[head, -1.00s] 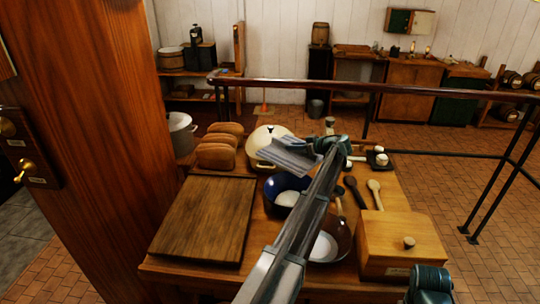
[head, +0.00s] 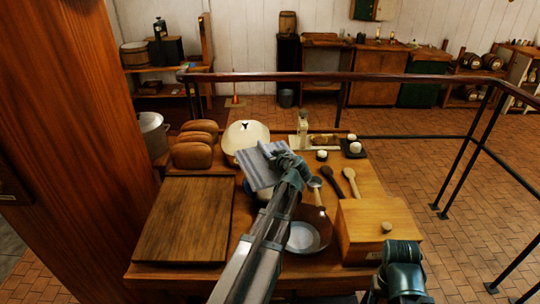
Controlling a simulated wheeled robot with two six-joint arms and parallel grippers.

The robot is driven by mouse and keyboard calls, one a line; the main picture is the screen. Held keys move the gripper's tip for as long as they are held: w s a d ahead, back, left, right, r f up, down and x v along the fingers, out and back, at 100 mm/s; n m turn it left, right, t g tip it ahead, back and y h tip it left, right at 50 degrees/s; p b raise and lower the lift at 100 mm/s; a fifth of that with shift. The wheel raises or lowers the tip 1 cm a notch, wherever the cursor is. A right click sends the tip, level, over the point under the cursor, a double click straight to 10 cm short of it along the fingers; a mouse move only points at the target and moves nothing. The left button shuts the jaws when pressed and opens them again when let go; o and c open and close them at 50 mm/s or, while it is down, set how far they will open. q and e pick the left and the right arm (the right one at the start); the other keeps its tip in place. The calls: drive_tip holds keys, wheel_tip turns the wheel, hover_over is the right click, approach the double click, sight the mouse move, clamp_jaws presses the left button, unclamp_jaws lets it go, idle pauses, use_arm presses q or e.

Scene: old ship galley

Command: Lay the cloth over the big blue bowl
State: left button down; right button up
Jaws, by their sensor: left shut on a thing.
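The cloth (head: 258,172), pale grey with stripes, is in my left gripper (head: 275,155), which is shut on it near its right side. The cloth hangs tilted above the table, in front of the cream domed pot. The big blue bowl (head: 247,187) is almost wholly hidden behind the cloth and my left arm; only a bit of its blue side shows below the cloth. I cannot tell whether the cloth touches the bowl. Part of my right arm shows at the lower right, but no right gripper fingers are seen.
A cutting board (head: 185,220) lies at the left, with bread loaves (head: 195,150) behind it. The cream domed pot (head: 243,135) stands behind the cloth. A railing (head: 330,77) runs behind the table.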

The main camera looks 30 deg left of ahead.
use_arm(q)
drive_tip(key=shift+f, duration=0.15)
wheel_tip(320, 180, down, 7)
drive_tip(key=b, duration=0.7)
drive_tip(key=shift+f+b, duration=0.15)
drive_tip(key=shift+b, duration=0.15)
drive_tip(key=shift+f+b, duration=0.5)
drive_tip(key=shift+f, duration=0.05)
idle(0.8)
drive_tip(key=c, duration=0.7)
unclamp_jaws()
drive_tip(key=shift+c, duration=0.2)
drive_tip(key=shift+r, duration=0.1)
wheel_tip(320, 180, up, 8)
drive_tip(key=p, duration=0.8)
